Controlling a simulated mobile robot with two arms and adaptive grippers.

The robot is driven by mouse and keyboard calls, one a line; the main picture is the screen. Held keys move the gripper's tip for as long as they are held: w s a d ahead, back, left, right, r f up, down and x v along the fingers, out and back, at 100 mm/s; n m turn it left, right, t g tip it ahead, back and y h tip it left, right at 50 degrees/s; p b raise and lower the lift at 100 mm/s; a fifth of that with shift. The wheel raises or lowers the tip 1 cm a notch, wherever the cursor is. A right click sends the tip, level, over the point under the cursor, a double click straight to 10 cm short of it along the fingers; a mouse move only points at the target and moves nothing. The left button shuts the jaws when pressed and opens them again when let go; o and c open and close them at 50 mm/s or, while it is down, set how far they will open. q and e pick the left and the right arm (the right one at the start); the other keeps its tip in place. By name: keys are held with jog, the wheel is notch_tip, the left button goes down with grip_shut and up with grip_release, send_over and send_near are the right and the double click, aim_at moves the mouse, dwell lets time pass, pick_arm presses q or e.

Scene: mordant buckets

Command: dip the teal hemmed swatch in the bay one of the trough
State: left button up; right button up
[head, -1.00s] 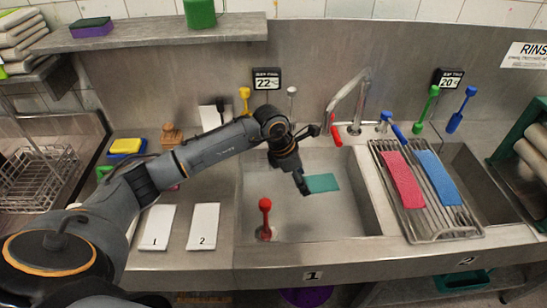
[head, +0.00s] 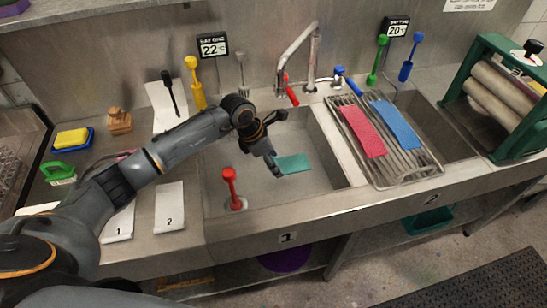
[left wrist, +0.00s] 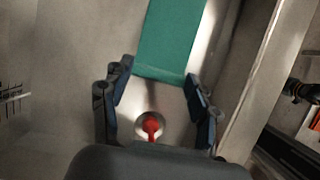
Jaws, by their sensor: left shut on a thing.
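The teal swatch (head: 293,164) is held out flat over bay one (head: 300,193), the left basin of the trough, marked 1. My left gripper (head: 275,168) is shut on one end of it. In the left wrist view the swatch (left wrist: 170,40) extends away beyond the fingers (left wrist: 157,92). Whether the swatch touches any liquid in the bay, I cannot tell. The display above this bay (head: 214,45) reads 22. My right gripper is not in view.
A red-handled plug (head: 231,190) stands in bay one. A faucet (head: 296,52) rises behind it. A wire rack (head: 400,172) with a red swatch (head: 362,130) and a blue swatch (head: 397,124) lies to the right, partly over bay two. A green roller wringer (head: 503,95) stands farther right.

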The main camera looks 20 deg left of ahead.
pick_arm(q)
notch_tip(320, 180, down, 5)
jog(key=b, duration=0.2)
jog(key=shift+r+b, duration=0.15)
jog(key=shift+b, duration=0.15)
jog(key=shift+f+b, duration=0.85)
jog(key=shift+f, duration=0.85)
dwell(0.9)
notch_tip(320, 180, up, 6)
jog(key=p, duration=0.3)
jog(key=shift+p, duration=0.3)
jog(key=shift+r+p, duration=1.2)
jog(key=shift+r, duration=1.1)
jog(key=shift+r, duration=0.1)
dwell(1.1)
